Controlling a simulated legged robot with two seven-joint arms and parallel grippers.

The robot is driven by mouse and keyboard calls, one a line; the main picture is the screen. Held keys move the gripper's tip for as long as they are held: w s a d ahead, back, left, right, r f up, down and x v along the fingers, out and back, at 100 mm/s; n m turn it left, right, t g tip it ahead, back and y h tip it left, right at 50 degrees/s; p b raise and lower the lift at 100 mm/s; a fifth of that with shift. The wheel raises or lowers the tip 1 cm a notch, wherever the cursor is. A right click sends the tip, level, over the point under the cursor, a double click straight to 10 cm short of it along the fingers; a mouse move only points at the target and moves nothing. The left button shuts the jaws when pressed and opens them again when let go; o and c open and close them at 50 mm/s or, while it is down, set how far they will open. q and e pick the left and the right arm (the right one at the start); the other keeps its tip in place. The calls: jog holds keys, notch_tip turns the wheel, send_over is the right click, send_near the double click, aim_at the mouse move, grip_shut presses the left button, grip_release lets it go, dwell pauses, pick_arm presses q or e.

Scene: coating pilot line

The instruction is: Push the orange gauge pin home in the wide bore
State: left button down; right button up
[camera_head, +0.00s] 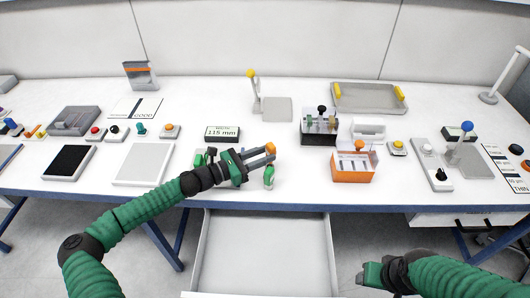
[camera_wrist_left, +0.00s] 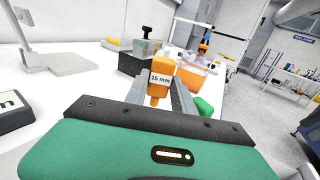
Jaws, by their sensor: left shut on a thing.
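My left gripper (camera_head: 268,150) is shut on an orange gauge pin (camera_wrist_left: 160,82) marked "15 mm", which shows between its fingers in the left wrist view. In the head view the pin's orange end (camera_head: 270,147) shows at the fingertips, above the front part of the table. A dark block with a clear upper part and a black knob (camera_head: 319,125) stands to the right of the pin, apart from it. It also shows in the left wrist view (camera_wrist_left: 143,58). I cannot make out the wide bore. My right gripper (camera_head: 372,275) is low at the front right, off the table; its jaws are unclear.
An orange box (camera_head: 352,176) with a white top stands right of the left gripper. A small green object (camera_head: 269,177) is close below the fingertips. A display reading 115 mm (camera_head: 222,133) lies behind the left arm. A grey tray (camera_head: 368,98) is at the back. An open drawer (camera_head: 264,250) juts out below.

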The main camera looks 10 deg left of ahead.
pick_arm(q)
jog(key=shift+a+f, duration=0.3)
jog(key=shift+a, duration=0.2)
jog(key=shift+d+r, duration=0.1)
jog(key=shift+d, duration=0.4)
jog(key=shift+a, duration=0.5)
pick_arm(e)
jog(key=shift+a+r, duration=0.15)
jog(key=shift+a, duration=0.2)
pick_arm(q)
jog(key=shift+d+p, duration=0.3)
pick_arm(e)
jog(key=shift+d, duration=0.2)
pick_arm(q)
jog(key=shift+d, duration=0.15)
pick_arm(e)
jog(key=shift+r, duration=0.2)
jog(key=shift+a, duration=0.1)
pick_arm(q)
jog(key=shift+p, duration=0.3)
pick_arm(e)
jog(key=shift+r, duration=0.2)
pick_arm(q)
jog(key=shift+f+b, duration=0.7)
jog(key=shift+f, duration=0.65)
pick_arm(e)
jog(key=shift+f, duration=0.75)
